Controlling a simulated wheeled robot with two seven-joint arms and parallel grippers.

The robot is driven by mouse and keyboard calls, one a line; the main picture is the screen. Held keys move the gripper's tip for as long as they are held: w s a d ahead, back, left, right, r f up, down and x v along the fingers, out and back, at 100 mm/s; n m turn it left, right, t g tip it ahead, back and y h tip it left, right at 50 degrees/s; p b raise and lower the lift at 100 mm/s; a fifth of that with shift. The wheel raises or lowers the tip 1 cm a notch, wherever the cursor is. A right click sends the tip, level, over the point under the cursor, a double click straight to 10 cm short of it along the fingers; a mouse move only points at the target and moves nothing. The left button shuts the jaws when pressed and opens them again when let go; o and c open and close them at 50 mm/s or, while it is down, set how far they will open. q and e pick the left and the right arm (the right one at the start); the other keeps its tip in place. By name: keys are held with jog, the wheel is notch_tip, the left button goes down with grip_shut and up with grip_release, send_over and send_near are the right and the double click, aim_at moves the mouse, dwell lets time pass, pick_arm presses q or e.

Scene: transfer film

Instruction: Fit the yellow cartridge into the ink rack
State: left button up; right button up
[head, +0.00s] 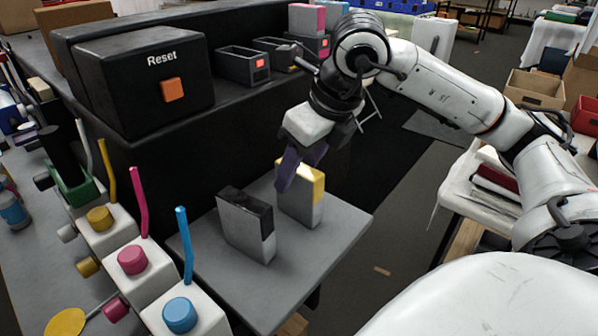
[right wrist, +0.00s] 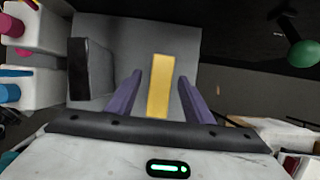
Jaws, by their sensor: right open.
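The yellow cartridge (head: 314,186), a grey block with a yellow top, stands upright on a grey table. My right gripper (head: 292,172) is above it, pointing down, open. In the right wrist view the cartridge's yellow top (right wrist: 161,86) lies between the two purple fingers, with a gap on each side. The ink rack is a row of dark bays on the black bench. Its nearest bay (head: 243,70) looks empty and shows a red light. The bay beside it is partly hidden by my right arm. A pink-topped cartridge (head: 306,20) sits farther along. My left gripper is not in view.
A black-topped cartridge (head: 246,224) stands close to the left of the yellow one. A black box marked Reset (head: 145,85) with an orange button is on the bench. White ink tanks with coloured caps (head: 180,312) line the table's left side. The grey table's front is clear.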

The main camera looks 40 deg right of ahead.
jog(key=shift+f+b, duration=0.25)
jog(key=shift+b, duration=0.05)
jog(key=shift+c, duration=0.4)
grip_shut()
